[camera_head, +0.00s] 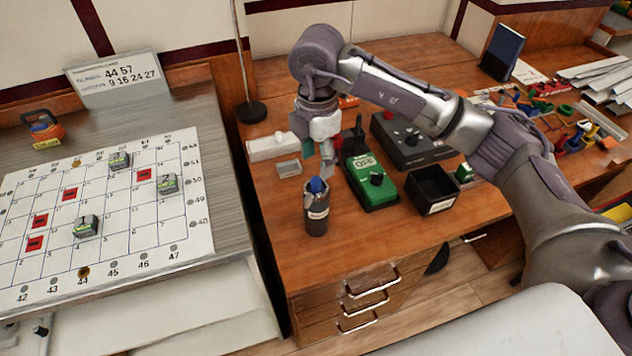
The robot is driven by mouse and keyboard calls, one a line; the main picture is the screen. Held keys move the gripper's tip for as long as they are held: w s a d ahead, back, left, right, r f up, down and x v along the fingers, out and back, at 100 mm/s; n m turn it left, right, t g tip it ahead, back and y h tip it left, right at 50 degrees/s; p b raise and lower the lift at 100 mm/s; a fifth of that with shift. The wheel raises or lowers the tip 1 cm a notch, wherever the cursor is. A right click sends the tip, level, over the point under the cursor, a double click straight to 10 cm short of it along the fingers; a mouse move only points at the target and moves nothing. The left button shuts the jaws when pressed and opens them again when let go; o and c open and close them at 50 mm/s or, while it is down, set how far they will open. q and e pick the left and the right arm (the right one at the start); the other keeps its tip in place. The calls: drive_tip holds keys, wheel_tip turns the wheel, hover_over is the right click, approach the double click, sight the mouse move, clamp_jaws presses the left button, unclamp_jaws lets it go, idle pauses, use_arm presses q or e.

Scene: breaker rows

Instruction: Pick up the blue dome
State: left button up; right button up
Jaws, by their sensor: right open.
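The blue dome (317,185) sits on top of a dark upright cylinder (316,214) with a pale label band, near the front left of the wooden desk. My right gripper (318,165) hangs just above the dome, pointing down and open. One finger reaches down close to the dome's right side; I cannot tell whether it touches. The other finger is hard to make out. My left gripper is not in view.
Right of the cylinder stand a green box (371,182) with a black knob, an empty black bin (433,192) and a dark grey box (408,142). The gridded board (110,240) is on the left table. The desk front is clear.

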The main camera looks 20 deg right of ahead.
sight(317, 178)
wheel_tip(317, 178, down, 2)
drive_tip(key=shift+p, duration=0.4)
drive_tip(key=f, duration=0.2)
drive_tip(key=f+p, duration=0.1)
drive_tip(key=shift+w+d+f, duration=0.1)
drive_tip(key=shift+w+f, duration=0.15)
drive_tip(key=shift+f, duration=0.2)
drive_tip(key=c, duration=0.9)
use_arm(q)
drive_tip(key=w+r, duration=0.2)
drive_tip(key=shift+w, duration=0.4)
use_arm(e)
clamp_jaws()
